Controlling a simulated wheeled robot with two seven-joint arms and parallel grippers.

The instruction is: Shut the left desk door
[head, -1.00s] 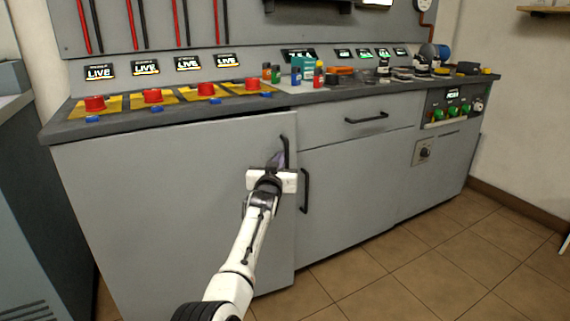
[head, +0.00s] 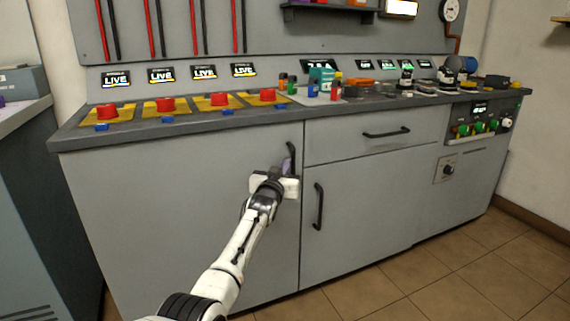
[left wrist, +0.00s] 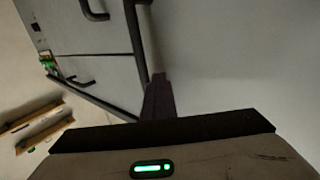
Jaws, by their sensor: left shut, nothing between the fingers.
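The left desk door (head: 180,220) is the wide grey panel under the red buttons. Its right edge looks flush or nearly flush with the front beside it; a small gap cannot be ruled out. Its black upright handle (head: 291,158) is near the top right corner. My left gripper (head: 284,168) is shut and empty, with its tips at the door face just beside the handle. In the left wrist view the fingers (left wrist: 158,98) point at the grey door face (left wrist: 230,55), close to the dark handle bar (left wrist: 134,40); contact is unclear. My right gripper is out of view.
Right of the door are a drawer (head: 350,143) and a second door (head: 365,215) with its own black handle (head: 319,206). The worktop (head: 225,112) above carries red buttons and small items. Tiled floor (head: 440,285) at the right is clear.

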